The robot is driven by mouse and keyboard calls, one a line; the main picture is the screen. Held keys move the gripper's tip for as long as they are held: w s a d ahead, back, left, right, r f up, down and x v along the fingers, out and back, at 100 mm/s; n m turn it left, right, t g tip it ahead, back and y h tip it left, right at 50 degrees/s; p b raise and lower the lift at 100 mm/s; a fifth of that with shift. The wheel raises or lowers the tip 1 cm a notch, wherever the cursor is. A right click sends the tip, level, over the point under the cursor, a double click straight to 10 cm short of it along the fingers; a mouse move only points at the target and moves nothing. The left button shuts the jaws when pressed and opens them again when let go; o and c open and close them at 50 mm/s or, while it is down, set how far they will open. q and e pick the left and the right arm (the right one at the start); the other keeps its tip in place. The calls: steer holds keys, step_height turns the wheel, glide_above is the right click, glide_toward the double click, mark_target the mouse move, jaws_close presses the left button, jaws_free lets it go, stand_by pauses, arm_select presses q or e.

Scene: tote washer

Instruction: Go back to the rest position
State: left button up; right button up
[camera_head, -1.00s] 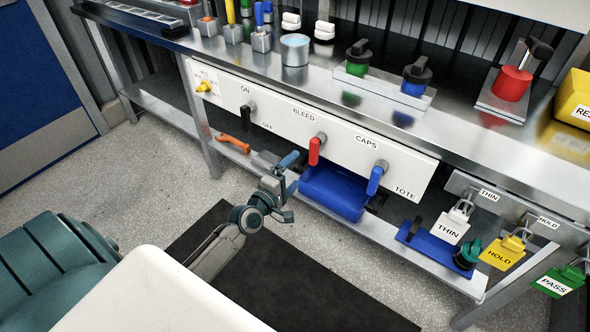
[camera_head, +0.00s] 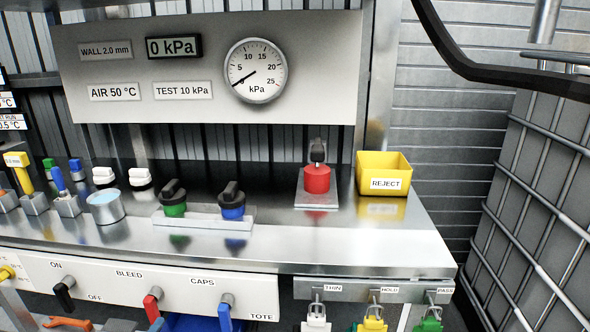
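Neither of my grippers shows in the head view, so their state is hidden. The steel bench (camera_head: 330,244) fills the lower part of the view. On its front panel (camera_head: 100,279) are a black lever (camera_head: 64,297) by ON and OFF, a red lever (camera_head: 152,308) by BLEED and a blue lever (camera_head: 224,317) by CAPS and TOTE. All three handles hang downward. A blue tote (camera_head: 190,323) shows only in part below the panel, cut by the lower edge.
A green cap (camera_head: 174,206) and a blue cap (camera_head: 232,207) stand on a bench plate. A red cylinder (camera_head: 317,179) and a yellow REJECT bin (camera_head: 384,175) are at right. The gauge (camera_head: 255,71) reads near zero. A wire cage (camera_head: 540,190) stands far right.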

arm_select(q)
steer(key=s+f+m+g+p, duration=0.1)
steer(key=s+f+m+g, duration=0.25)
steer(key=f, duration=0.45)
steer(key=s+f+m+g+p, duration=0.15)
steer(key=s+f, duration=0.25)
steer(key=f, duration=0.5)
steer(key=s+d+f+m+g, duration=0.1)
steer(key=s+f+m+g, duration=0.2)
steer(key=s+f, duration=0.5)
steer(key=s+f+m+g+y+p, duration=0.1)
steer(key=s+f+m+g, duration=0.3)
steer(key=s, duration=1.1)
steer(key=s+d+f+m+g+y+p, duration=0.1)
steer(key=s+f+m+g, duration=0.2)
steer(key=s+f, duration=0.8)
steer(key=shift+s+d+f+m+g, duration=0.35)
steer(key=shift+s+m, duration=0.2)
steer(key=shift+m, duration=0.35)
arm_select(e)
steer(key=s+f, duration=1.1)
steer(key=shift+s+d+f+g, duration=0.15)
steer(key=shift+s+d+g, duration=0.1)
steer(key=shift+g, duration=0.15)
